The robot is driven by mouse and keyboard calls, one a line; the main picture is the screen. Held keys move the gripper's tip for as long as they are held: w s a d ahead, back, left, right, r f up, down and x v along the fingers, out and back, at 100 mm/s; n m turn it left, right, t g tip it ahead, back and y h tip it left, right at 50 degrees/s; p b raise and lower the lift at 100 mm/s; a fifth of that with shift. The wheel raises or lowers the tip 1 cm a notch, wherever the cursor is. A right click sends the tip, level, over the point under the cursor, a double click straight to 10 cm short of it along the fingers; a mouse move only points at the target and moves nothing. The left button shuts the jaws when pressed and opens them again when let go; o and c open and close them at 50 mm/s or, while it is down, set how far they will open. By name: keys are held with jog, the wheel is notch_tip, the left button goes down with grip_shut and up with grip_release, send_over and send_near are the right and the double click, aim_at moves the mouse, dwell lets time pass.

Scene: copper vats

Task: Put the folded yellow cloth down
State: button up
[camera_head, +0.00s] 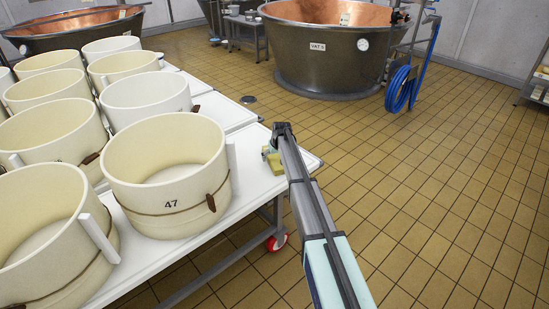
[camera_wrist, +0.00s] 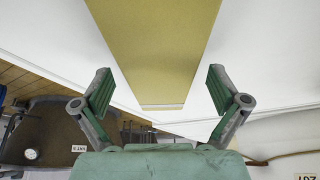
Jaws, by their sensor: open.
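The folded yellow cloth (camera_wrist: 158,50) shows in the wrist view as a flat yellow strip, its near end between my fingers. It appears to lie on the white table top (camera_wrist: 60,35). My gripper (camera_wrist: 160,92) is open, with a green-padded finger to each side of the cloth and a clear gap on both sides. In the head view the cloth (camera_head: 275,166) is a small yellow patch at the table's right corner, partly hidden by my gripper (camera_head: 270,151) and arm. I cannot tell the exact height of the fingers above the table.
Several cream round moulds stand on the white tables, the nearest marked 47 (camera_head: 166,183). A bare strip of table (camera_head: 251,190) lies between it and my arm. A copper vat (camera_head: 320,50) and coiled blue hose (camera_head: 400,90) stand behind. The tiled floor (camera_head: 450,170) at right is clear.

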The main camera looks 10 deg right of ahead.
jog(key=v, duration=1.2)
jog(key=shift+r, duration=0.1)
jog(key=s+f+m+g+p, duration=0.1)
jog(key=s+f+g, duration=0.1)
jog(key=s+f, duration=0.85)
jog(key=s+f+g+p, duration=0.2)
jog(key=s+f, duration=0.3)
jog(key=s, duration=1.1)
jog(key=s+f+m+g+p, duration=0.1)
jog(key=s+f+g, duration=0.1)
jog(key=s+f, duration=0.85)
jog(key=s+g+p, duration=0.5)
jog(key=s, duration=3.5)
jog(key=shift+s+a+f+h+p, duration=0.2)
jog(key=shift+a+f+h+p, duration=0.1)
jog(key=shift+a+h, duration=0.1)
